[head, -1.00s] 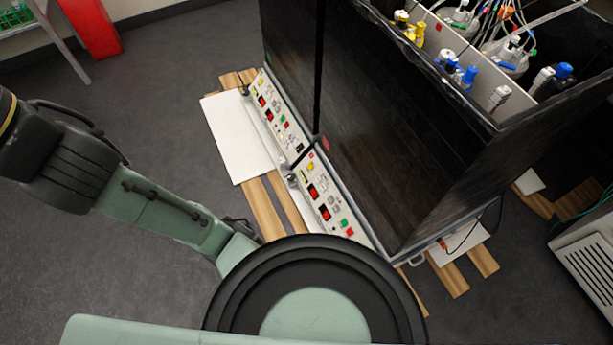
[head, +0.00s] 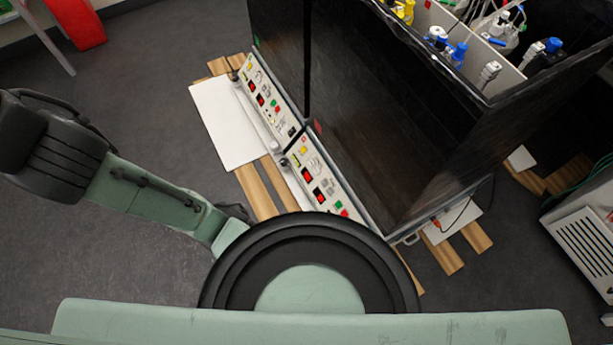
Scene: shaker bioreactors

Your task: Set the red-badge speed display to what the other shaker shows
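Two black-hooded shakers stand side by side. The nearer shaker (head: 385,125) has a small red badge (head: 317,127) at the corner of its hood. The farther shaker (head: 280,45) has a green badge (head: 256,40). The red-badge shaker's pale control panel (head: 331,186) has two red displays (head: 307,174) and red and green buttons (head: 341,208). The other shaker's panel (head: 268,88) has a similar layout, with red displays (head: 260,99). The digits are too small to read. My arm reaches out past the left edge, and my gripper is out of view.
Wooden slats (head: 258,190) and a white board (head: 225,122) lie under the shakers' front. A white vented unit (head: 585,245) is at the right. Grey floor (head: 150,75) is open at left.

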